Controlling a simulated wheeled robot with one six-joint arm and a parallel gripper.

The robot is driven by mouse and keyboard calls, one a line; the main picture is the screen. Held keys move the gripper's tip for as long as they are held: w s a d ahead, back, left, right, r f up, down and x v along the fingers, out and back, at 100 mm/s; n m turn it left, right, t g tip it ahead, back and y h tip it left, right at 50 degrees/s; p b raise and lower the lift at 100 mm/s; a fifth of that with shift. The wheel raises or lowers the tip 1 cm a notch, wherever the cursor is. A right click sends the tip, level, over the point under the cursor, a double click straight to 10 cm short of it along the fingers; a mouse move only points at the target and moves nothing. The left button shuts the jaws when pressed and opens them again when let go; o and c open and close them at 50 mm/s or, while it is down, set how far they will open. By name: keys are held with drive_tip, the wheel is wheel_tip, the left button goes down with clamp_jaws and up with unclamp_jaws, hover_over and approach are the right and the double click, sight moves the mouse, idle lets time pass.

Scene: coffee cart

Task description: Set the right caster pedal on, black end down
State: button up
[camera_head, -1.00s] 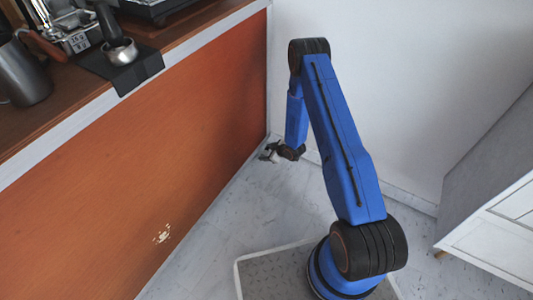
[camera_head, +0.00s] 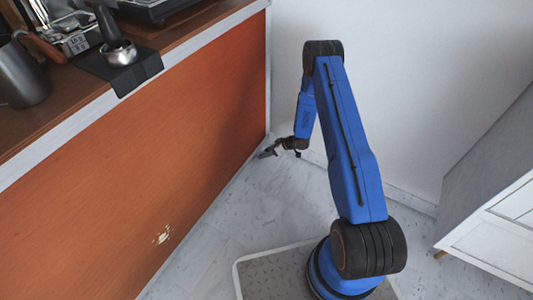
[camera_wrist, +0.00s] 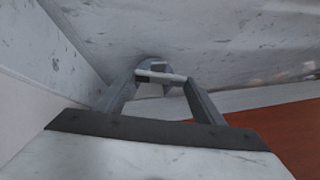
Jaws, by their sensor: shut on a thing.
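My gripper (camera_wrist: 160,84) reaches away from the wrist camera, its two grey fingers closing in on a small grey piece with a pale bar across it, which I take to be the caster pedal (camera_wrist: 159,76). The piece sits between the fingertips. I cannot tell which of its ends is black or which way that end points. In the head view my gripper (camera_head: 268,153) is low, near the floor by the far end of the orange cart panel. The pedal is too small to make out there. No caster can be clearly seen in either view.
The coffee cart's orange panel (camera_head: 150,170) stands on the left, with a steel pitcher (camera_head: 22,75) and portafilter (camera_head: 118,50) on its top. A white wall is behind. A grey and white cabinet (camera_head: 490,200) stands at right. The marble floor (camera_head: 225,225) between is clear.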

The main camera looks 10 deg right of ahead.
idle(0.4)
drive_tip(key=o, duration=1.1)
drive_tip(key=shift+c, duration=0.2)
drive_tip(key=shift+d, duration=0.1)
drive_tip(key=v, duration=1.7)
drive_tip(key=shift+d, duration=0.1)
drive_tip(key=shift+s, duration=0.1)
